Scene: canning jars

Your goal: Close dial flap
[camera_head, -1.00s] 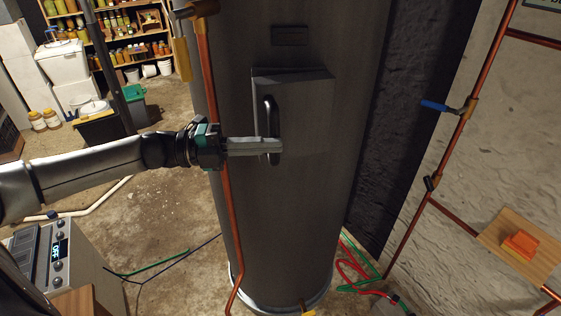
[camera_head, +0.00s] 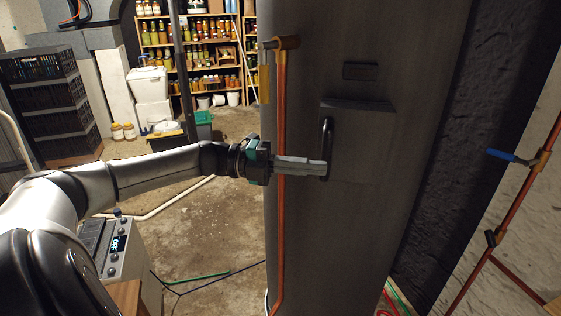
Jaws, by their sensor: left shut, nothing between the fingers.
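The dial flap (camera_head: 362,142) is a dark grey panel on the front of the tall grey tank (camera_head: 345,240). It lies close against the tank, with its top edge standing out a little. A black upright handle (camera_head: 327,135) is on its left side. My left gripper (camera_head: 322,168) is shut with nothing between its fingers. Its fingertips are at the lower part of the handle; I cannot tell whether they touch it. Any dial behind the flap is hidden. My right gripper is not in view.
A copper pipe (camera_head: 281,220) runs down the tank's left side, behind my left gripper. A control box (camera_head: 120,245) stands at lower left. Black crates (camera_head: 45,100) and jar shelves (camera_head: 195,55) are farther back. A blue-handled valve (camera_head: 502,155) is on the right wall.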

